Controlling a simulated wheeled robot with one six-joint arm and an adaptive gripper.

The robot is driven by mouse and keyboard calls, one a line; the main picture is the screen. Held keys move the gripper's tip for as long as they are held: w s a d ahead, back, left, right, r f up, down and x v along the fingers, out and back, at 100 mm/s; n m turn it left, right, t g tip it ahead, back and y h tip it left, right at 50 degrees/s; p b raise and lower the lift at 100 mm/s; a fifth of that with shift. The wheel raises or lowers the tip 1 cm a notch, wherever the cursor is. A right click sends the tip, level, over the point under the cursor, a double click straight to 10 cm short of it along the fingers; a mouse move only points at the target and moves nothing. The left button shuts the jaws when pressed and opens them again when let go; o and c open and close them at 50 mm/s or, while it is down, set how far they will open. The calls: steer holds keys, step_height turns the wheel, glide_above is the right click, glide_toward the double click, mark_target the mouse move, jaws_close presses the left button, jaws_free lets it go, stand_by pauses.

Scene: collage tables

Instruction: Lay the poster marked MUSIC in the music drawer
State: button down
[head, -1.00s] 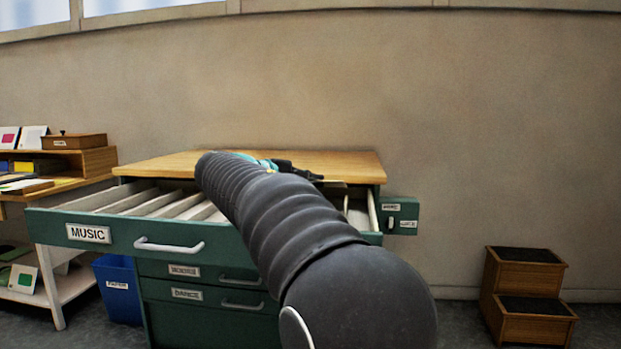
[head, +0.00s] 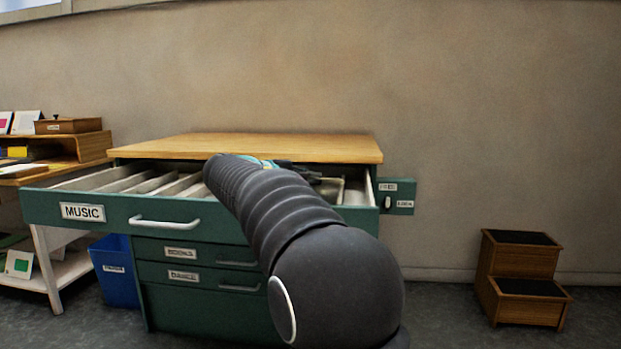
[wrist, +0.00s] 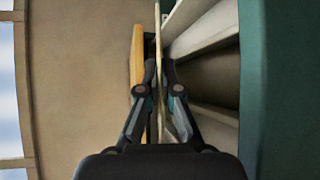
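The music drawer (head: 110,212), green with a white MUSIC label and a pale handle, is pulled out of the cabinet. Pale dividers show inside it, also in the wrist view (wrist: 205,28). My gripper (head: 305,172) is over the right part of the drawer, near the cabinet's front edge, partly hidden behind my arm. In the wrist view my gripper (wrist: 158,70) is closed on a thin sheet seen edge-on, the poster (wrist: 159,110). Its marking cannot be read. The poster lies alongside the dividers' upper edges; whether it touches them I cannot tell.
The cabinet's wooden top (head: 250,148) is bare. Two shut drawers (head: 195,264) lie below. A blue bin (head: 115,270) and a shelf (head: 60,165) stand left, a wooden step stool (head: 522,275) right.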

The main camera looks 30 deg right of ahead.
steer(key=c, duration=0.8)
jaws_free()
steer(key=shift+c, duration=0.2)
steer(key=s+a+r+b, duration=0.1)
steer(key=s+a+r, duration=0.1)
steer(key=s+a, duration=0.3)
steer(key=shift+s+r+b, duration=0.25)
steer(key=shift+s+b, duration=0.1)
steer(key=shift+s, duration=0.75)
steer(key=shift+r, duration=0.1)
step_height(320, 180, up, 6)
steer(key=s+a+p, duration=0.1)
steer(key=s+p, duration=0.1)
steer(key=p, duration=0.2)
steer(key=shift+s+a+f, duration=0.2)
steer(key=shift+a, duration=0.05)
